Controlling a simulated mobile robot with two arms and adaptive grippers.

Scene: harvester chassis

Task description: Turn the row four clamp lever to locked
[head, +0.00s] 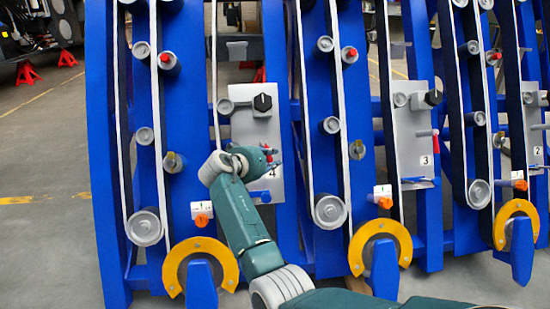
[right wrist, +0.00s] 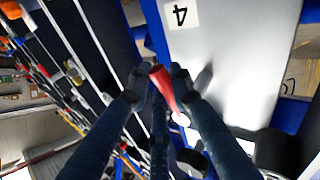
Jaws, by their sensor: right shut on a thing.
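The row four panel (head: 262,130) is a light grey plate marked "4" in the head view. It also shows in the right wrist view (right wrist: 235,60). Its clamp lever is a red handle (right wrist: 165,88), seen in the right wrist view between the fingers of my right gripper (right wrist: 160,76). In the head view my right gripper (head: 268,155) is at the middle of the panel, shut around the red handle and mostly hiding it. The handle stands out from the plate. My left gripper is in neither view.
On the same panel are a black knob (head: 262,102) above and a blue lever (head: 259,195) below my gripper. Blue uprights with rollers and belts flank it. The row three panel (head: 408,130) stands to the right. Yellow half rings (head: 200,262) and orange knobs (head: 202,220) lie low in front.

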